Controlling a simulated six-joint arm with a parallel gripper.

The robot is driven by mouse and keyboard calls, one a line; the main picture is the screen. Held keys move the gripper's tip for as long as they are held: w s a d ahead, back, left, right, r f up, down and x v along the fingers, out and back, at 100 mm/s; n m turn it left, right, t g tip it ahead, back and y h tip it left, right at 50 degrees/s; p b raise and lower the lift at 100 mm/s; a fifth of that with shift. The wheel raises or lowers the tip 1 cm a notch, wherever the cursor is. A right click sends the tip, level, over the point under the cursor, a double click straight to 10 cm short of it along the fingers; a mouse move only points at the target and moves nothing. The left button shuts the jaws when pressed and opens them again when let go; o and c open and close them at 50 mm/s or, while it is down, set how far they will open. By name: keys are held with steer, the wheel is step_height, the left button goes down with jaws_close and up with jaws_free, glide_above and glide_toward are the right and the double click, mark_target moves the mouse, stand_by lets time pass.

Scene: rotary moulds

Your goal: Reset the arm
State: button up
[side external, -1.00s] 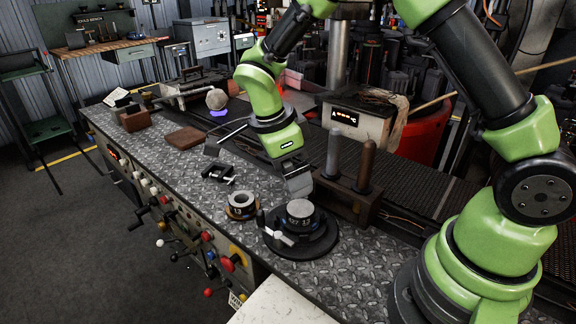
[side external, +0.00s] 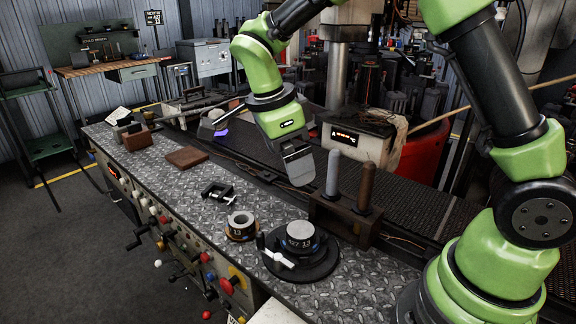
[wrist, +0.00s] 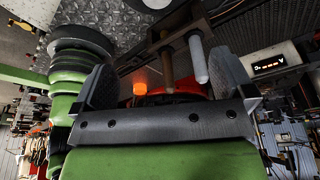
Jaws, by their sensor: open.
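My gripper (side external: 298,168) hangs above the bench in the side view, tilted down and apart from everything below it. It is behind and above the round black mould fixture (side external: 300,258) and left of the rack with two upright rods (side external: 345,220). In the wrist view my gripper (wrist: 166,82) shows its two grey fingers spread wide with nothing between them. The two rods (wrist: 200,60) appear beyond the gap, apart from the fingers.
A metal ring (side external: 240,227), a black clamp (side external: 217,191) and brown blocks (side external: 187,157) lie on the diamond-plate bench (side external: 190,190). A display box (side external: 360,135) and a red drum (side external: 425,152) stand behind. Levers and knobs line the bench front.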

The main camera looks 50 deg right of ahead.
steer(key=shift+r, duration=0.25)
steer(key=s+r+n+t+y, duration=0.2)
steer(key=s+r+n+t, duration=0.2)
steer(key=s+n, duration=0.4)
steer(key=s+r+n+t+y, duration=0.2)
steer(key=s+r+n+t, duration=0.2)
steer(key=n, duration=0.7)
steer(key=s+r, duration=0.2)
steer(key=s, duration=0.2)
steer(key=shift+a+n+t+y, duration=0.25)
steer(key=shift+n+t+y, duration=0.05)
steer(key=shift+n, duration=0.1)
steer(key=shift+r, duration=0.1)
